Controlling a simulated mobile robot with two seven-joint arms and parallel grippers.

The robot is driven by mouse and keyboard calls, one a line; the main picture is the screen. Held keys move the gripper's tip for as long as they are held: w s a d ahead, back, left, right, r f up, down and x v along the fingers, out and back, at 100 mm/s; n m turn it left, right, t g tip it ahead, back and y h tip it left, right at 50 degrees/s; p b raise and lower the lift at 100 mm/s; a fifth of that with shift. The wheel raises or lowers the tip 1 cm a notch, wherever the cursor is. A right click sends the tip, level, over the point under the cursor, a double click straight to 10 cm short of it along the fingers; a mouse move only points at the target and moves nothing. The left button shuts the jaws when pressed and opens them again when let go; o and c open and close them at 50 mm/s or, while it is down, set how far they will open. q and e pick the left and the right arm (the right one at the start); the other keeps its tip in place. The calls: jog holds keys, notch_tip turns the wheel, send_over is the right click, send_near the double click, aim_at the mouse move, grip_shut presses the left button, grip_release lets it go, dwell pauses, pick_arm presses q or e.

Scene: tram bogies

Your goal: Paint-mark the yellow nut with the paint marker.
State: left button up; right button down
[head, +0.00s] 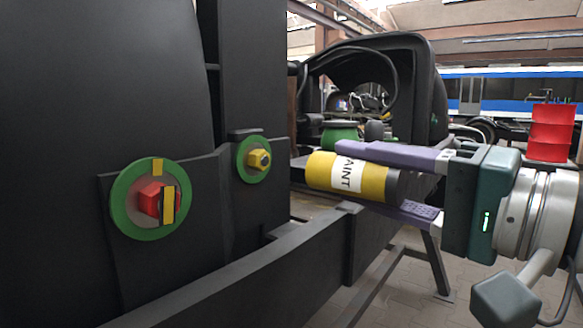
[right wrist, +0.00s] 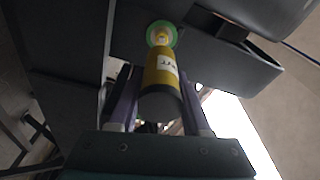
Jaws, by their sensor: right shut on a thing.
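The yellow nut (head: 258,159) sits on a green ring on the dark bogie side, in the middle of the head view. My right gripper (head: 375,180) is shut on the paint marker (head: 345,175), a yellow cylinder with a white PAINT label and a dark rear end. The marker lies roughly level, its front pointing left toward the nut, with a gap between them in the head view. In the right wrist view the marker (right wrist: 160,70) lines up with the green ring (right wrist: 152,27) and partly hides its centre. My left gripper is not in view.
A red nut (head: 150,199) on a larger green ring, with yellow stripes on nut and ring, is at left. A dark frame beam (head: 240,285) runs below both nuts.

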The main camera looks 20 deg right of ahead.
aim_at(330, 167)
jog(key=shift+a+p+x, duration=0.25)
jog(key=shift+p+x, duration=0.3)
jog(key=shift+x, duration=1.4)
jog(key=shift+a+x, duration=0.25)
jog(key=shift+x, duration=0.95)
jog(key=shift+a, duration=0.1)
jog(key=shift+f, duration=0.1)
jog(key=shift+s+d+p, duration=0.3)
jog(key=shift+s, duration=0.1)
jog(key=shift+d+v, duration=0.15)
jog(key=shift+v, duration=1.1)
jog(key=shift+d+v, duration=0.2)
jog(key=shift+v, duration=1)
jog(key=shift+w, duration=0.2)
